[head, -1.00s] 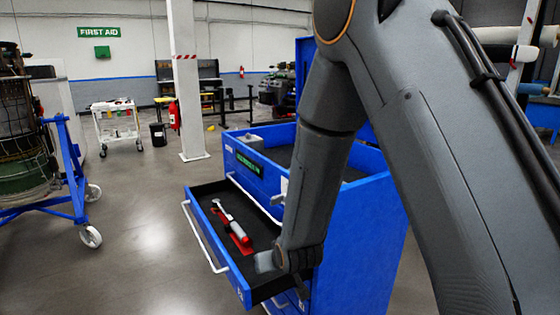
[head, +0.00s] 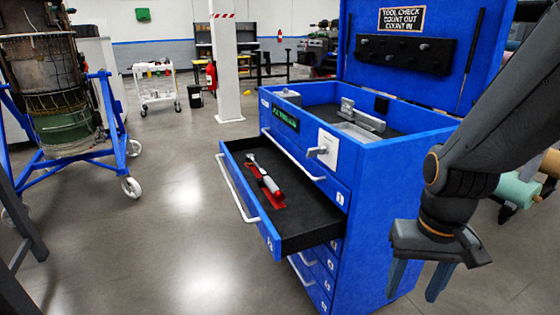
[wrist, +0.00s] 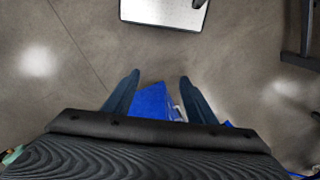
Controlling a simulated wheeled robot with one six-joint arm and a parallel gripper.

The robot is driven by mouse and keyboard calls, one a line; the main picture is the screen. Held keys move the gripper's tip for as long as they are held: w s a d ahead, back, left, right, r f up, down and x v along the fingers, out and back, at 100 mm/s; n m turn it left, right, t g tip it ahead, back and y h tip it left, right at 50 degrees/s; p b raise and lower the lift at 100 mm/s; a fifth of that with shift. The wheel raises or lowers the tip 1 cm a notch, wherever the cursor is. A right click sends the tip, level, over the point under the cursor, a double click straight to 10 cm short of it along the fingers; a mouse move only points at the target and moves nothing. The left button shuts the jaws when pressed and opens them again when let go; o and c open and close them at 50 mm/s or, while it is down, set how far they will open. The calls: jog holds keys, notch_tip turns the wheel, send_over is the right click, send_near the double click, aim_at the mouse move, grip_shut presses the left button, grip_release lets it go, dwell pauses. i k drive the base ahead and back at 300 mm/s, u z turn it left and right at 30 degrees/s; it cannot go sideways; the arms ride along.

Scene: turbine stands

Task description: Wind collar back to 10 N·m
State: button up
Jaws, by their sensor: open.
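A torque wrench (head: 262,174), silver-headed with a red and pale handle, lies on a red holder (head: 278,205) in the open drawer (head: 310,220) of a blue tool cabinet. Its collar and scale are too small to read. My gripper (head: 418,280) hangs open and empty at the cabinet's right side, apart from the wrench, fingers pointing down. In the wrist view my gripper (wrist: 159,78) shows two spread dark blue fingers with nothing gripped. A blue surface, seemingly part of the cabinet, lies below and beyond them. The wrench is not in the wrist view.
The cabinet's raised lid (head: 425,90) carries a tool-check sign (head: 416,19). A white bracket (head: 326,148) juts out above the open drawer. A blue wheeled turbine stand (head: 112,140) is at left. The floor (head: 180,230) left of the drawer is clear.

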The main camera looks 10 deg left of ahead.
aim_at(279, 195)
jog(key=z, duration=1.55)
jog(key=k, duration=0.75)
jog(key=u, duration=1)
jog(key=i, duration=0.5)
jog(key=z, duration=0.05)
